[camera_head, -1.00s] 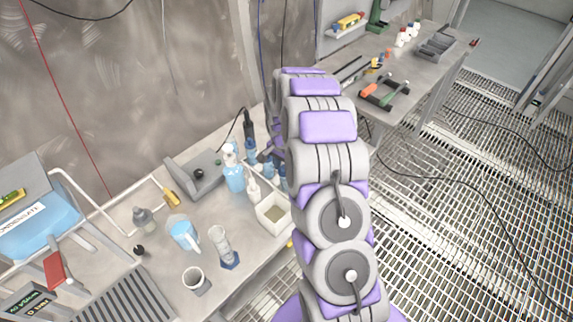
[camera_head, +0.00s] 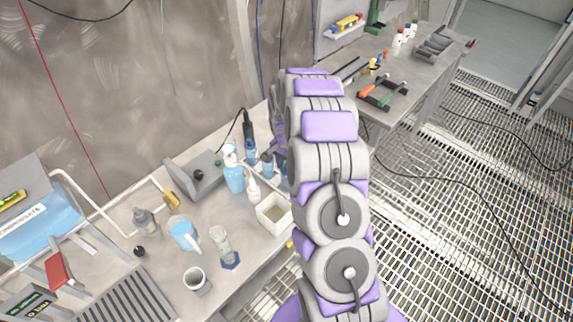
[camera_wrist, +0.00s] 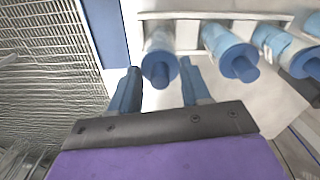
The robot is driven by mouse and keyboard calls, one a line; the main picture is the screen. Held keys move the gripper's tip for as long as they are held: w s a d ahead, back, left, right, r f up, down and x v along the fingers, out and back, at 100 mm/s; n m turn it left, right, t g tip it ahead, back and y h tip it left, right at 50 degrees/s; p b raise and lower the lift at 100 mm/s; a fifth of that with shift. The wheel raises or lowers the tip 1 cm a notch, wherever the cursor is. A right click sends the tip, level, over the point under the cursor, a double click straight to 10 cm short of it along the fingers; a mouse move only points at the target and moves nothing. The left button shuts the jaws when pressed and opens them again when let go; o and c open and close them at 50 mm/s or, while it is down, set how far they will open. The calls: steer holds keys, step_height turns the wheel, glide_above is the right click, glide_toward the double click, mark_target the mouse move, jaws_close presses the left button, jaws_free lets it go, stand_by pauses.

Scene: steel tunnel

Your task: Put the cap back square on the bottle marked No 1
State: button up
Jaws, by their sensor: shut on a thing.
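In the wrist view, several blue bottles line up at a white rack (camera_wrist: 212,17). One blue bottle (camera_wrist: 160,58) is between the two fingers of my gripper (camera_wrist: 160,86), its narrow top pointing back at the camera. My gripper is shut on this piece; I cannot tell whether it grips the cap or the bottle. A second blue bottle (camera_wrist: 231,52) stands to its right, and another with a white label (camera_wrist: 277,43) is farther right. No No 1 mark is readable. In the head view, blue bottles (camera_head: 268,163) show beside my arm, which hides the gripper.
A blue spray bottle (camera_head: 233,172), a small white bottle (camera_head: 253,190) and an open white box (camera_head: 274,222) stand close by. A blue jug (camera_head: 184,233), a cylinder (camera_head: 223,247) and a cup (camera_head: 196,281) are nearer. The bench edge drops to floor grating.

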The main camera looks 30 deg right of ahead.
steer(key=o, duration=1.1)
steer(key=shift+d, duration=0.25)
steer(key=shift+o, duration=0.3)
steer(key=o, duration=0.4)
steer(key=shift+a, duration=0.1)
steer(key=shift+c, duration=0.2)
steer(key=shift+r+p, duration=0.95)
steer(key=shift+r, duration=2.55)
